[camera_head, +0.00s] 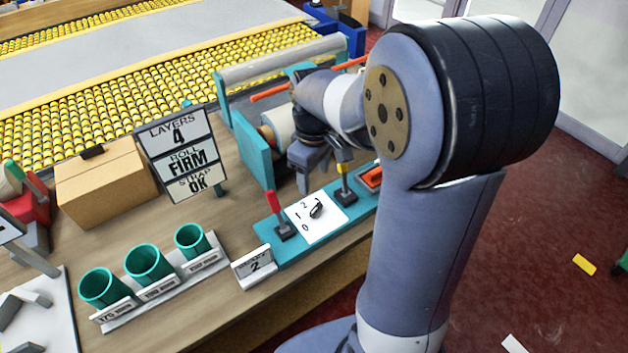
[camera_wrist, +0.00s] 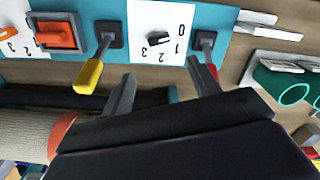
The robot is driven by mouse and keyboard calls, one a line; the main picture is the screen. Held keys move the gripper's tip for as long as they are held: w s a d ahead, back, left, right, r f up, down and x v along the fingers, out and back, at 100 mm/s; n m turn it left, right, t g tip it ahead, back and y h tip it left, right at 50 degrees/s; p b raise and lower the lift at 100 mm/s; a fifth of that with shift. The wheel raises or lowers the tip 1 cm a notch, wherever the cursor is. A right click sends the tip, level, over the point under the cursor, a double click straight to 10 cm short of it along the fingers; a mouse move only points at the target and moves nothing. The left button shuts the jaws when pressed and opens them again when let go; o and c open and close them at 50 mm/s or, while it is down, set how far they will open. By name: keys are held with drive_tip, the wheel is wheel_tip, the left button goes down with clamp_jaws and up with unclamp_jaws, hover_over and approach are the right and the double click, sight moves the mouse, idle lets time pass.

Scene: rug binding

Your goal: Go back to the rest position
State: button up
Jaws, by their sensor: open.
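My gripper (camera_head: 308,180) hangs above the back edge of the teal control panel (camera_head: 268,257), in front of the roller machine. In the wrist view my gripper (camera_wrist: 162,86) shows two fingers set well apart with nothing between them. A yellow-tipped lever (camera_wrist: 88,76) lies beside one finger and a red-tipped lever (camera_wrist: 212,70) beside the other; I cannot tell whether they touch. The selector knob (camera_head: 316,208) sits on a white dial plate between the two levers. My arm covers the right end of the panel in the head view.
An orange rocker switch (camera_head: 371,177) is at the panel's right. A sign (camera_head: 180,150) reading LAYERS 4, ROLL FIRM, STRAP OK stands left of the panel. A cardboard box (camera_head: 105,183) and several teal cups (camera_head: 148,264) are on the bench. Open red floor (camera_head: 540,240) lies right.

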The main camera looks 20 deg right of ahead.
idle(0.3)
wheel_tip(320, 180, down, 11)
drive_tip(key=shift+r, duration=0.1)
idle(0.4)
idle(0.4)
